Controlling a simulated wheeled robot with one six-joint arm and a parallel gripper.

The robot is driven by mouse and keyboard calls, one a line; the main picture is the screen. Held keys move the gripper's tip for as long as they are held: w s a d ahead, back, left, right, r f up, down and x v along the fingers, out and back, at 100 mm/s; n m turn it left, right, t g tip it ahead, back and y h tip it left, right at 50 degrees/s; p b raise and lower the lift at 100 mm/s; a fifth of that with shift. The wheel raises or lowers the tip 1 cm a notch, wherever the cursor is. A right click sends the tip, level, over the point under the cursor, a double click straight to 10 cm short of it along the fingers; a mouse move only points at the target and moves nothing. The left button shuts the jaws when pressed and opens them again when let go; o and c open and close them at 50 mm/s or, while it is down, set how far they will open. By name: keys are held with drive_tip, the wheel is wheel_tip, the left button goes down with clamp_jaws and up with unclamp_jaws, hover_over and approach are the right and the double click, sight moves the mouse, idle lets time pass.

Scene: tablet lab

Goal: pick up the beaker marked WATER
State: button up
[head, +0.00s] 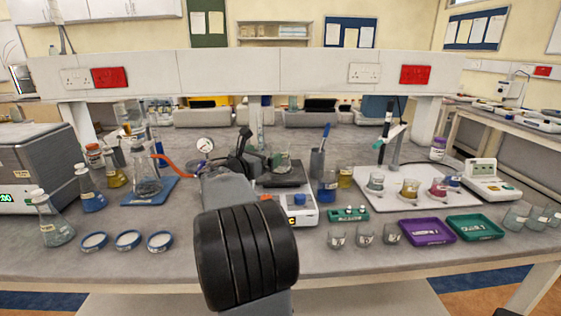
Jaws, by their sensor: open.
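My gripper (246,152) is open above the middle of the bench, its dark fingers pointing away from me; my arm covers part of the bench below it. No label clearly reads WATER at this size. A clear labelled beaker (376,183) stands upright on the white board to the right, beside a yellowish beaker (409,189) and a pink one (438,188). Another beaker (284,165) stands just right of my gripper, at the dark-topped device. Several clear beakers, one of them here (517,215), stand at the right edge. My gripper appears to hold nothing.
Flasks and bottles, including a clear flask (146,180) on a blue base, crowd the left. Three round dishes (128,240) lie at front left. A purple tray (427,231) and green tray (474,228) lie at front right. A stand (397,140) rises behind the board's beakers.

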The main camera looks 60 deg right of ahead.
sight(286, 142)
drive_tip(key=shift+s+d+r, duration=0.1)
drive_tip(key=shift+s+d, duration=0.1)
drive_tip(key=shift+d, duration=2.05)
drive_tip(key=shift+s+d, duration=0.15)
drive_tip(key=shift+d, duration=2.1)
drive_tip(key=shift+c, duration=0.2)
drive_tip(key=c, duration=0.9)
drive_tip(key=shift+c, duration=0.7)
drive_tip(key=shift+r+p, duration=0.2)
drive_tip(key=shift+p, duration=0.1)
